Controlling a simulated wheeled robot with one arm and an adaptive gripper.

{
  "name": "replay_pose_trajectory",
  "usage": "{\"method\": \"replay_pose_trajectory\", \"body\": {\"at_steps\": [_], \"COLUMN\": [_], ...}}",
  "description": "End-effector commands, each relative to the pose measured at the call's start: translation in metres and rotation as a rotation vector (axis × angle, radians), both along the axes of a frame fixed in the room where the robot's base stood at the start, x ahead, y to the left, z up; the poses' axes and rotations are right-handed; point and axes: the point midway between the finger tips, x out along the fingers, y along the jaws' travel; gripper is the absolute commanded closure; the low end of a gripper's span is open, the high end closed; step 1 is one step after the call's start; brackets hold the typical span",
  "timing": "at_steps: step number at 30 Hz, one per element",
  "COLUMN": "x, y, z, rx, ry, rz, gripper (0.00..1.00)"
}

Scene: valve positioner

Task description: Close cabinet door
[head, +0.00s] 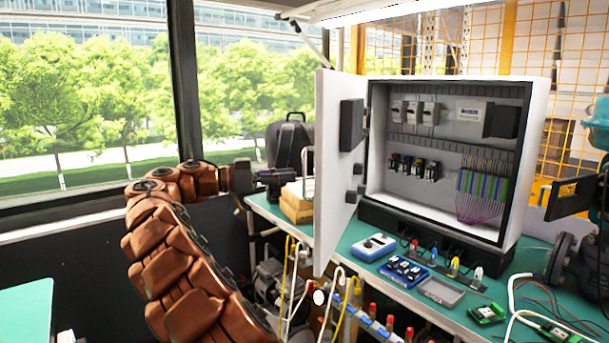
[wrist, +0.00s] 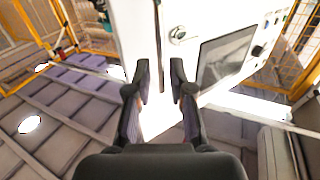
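A white wall-type cabinet (head: 541,120) stands on the green bench in the head view, with breakers and coloured wires inside. Its white door (head: 328,160) stands wide open at the left side, swung toward me. My brown arm reaches up on the left, and its dark end is left of the door, apart from it. In the wrist view my gripper (wrist: 160,68) is open, with nothing between its fingers. Beyond the fingers is a white panel (wrist: 140,25) with a vertical seam, a metal lock or handle (wrist: 179,34) and a dark screen. I cannot tell whether this is the same cabinet.
The green bench (head: 345,232) holds a blue meter (head: 374,247), a blue tray (head: 404,271) and a grey tray (head: 441,292) in front of the cabinet. A black bag (head: 289,140) stands behind the door's left side. Cables and red-capped parts hang below the bench's front edge.

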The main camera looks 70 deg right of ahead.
Motion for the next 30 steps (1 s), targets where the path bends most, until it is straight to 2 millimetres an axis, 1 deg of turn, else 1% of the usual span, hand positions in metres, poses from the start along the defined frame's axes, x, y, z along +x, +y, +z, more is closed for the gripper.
{"method": "replay_pose_trajectory", "body": {"at_steps": [1, 6, 9, 13, 19, 20, 26, 30], "x": [-0.007, -0.028, -0.037, -0.041, -0.041, -0.041, -0.041, -0.041], "y": [-0.004, -0.019, -0.026, -0.030, -0.031, -0.031, -0.030, -0.030], "z": [0.001, 0.001, 0.001, 0.001, 0.001, 0.001, 0.000, 0.000], "rx": [0.000, 0.002, 0.002, 0.001, 0.001, 0.001, 0.001, 0.001], "ry": [0.001, 0.000, 0.001, -0.001, -0.001, -0.001, 0.000, 0.000], "rz": [-0.003, -0.004, -0.001, 0.002, 0.003, 0.003, 0.002, 0.002], "gripper": [0.78, 0.78, 0.78, 0.78, 0.78, 0.80, 1.00, 1.00]}}
